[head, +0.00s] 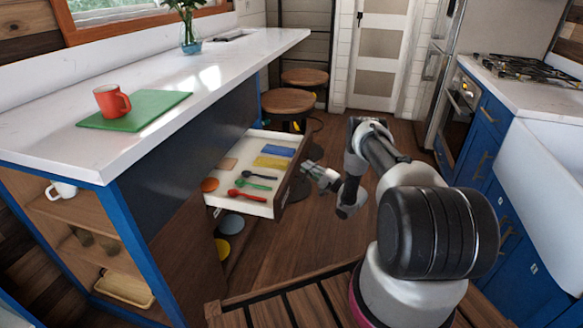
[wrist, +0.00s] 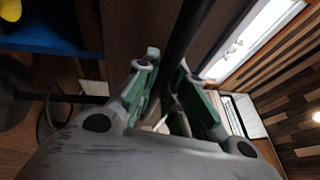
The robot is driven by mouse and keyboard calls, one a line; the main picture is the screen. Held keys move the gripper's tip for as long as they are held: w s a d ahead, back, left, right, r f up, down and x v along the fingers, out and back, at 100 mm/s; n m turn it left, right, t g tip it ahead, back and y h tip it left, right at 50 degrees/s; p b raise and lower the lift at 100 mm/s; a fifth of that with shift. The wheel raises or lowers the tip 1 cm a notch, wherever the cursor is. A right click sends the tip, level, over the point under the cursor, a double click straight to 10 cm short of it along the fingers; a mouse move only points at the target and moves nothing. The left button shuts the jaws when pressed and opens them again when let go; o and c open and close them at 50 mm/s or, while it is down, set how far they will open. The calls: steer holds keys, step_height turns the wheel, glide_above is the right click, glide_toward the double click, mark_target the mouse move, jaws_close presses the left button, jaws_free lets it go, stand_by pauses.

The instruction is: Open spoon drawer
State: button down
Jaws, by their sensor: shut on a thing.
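The spoon drawer (head: 262,205) stands pulled out from the island's side in the head view. My gripper (head: 309,169) is at the drawer's outer face. In the wrist view, the dark bar handle (wrist: 184,38) runs between my gripper's green-padded fingers (wrist: 172,85), which are shut on it. The handle is mostly hidden in the head view.
The island counter (head: 235,72) carries a red mug (head: 112,101) on a green board (head: 150,112). Two round stools (head: 288,101) stand beyond the drawer. A lower compartment with round dishes (head: 231,224) lies under it. Wooden floor (head: 330,235) is clear between drawer and arm.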

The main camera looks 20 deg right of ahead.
steer(key=s+d, duration=0.6)
steer(key=d, duration=0.2)
steer(key=shift+d, duration=0.15)
steer(key=shift+s, duration=0.1)
steer(key=c, duration=1.5)
jaws_free()
steer(key=shift+o, duration=0.2)
steer(key=v, duration=1.2)
